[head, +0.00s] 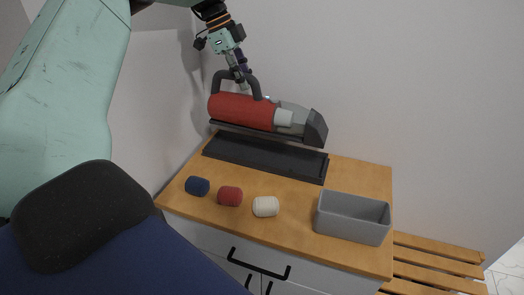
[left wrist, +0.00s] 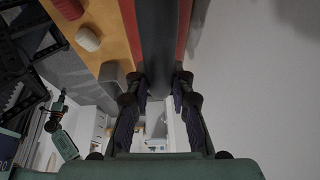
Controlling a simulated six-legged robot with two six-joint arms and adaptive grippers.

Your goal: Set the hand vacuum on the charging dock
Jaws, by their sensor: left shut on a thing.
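The red and grey hand vacuum (head: 240,110) is in the air or just over the dark charging dock (head: 265,157) at the back of the wooden top; in the head view I cannot tell whether it touches. It lies lengthwise along the dock, its dark nozzle to the right. My left gripper (head: 243,78) is shut on its dark top handle. In the left wrist view the fingers (left wrist: 159,85) flank the dark handle (left wrist: 158,35), with red body on both sides. My right gripper is not in view.
Blue (head: 197,186), red (head: 230,196) and white (head: 265,206) rolls lie on the cabinet top (head: 290,225) in front of the dock. A grey open bin (head: 352,226) stands at the right. A slatted wooden bench (head: 440,262) is beyond the cabinet. A wall rises behind.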

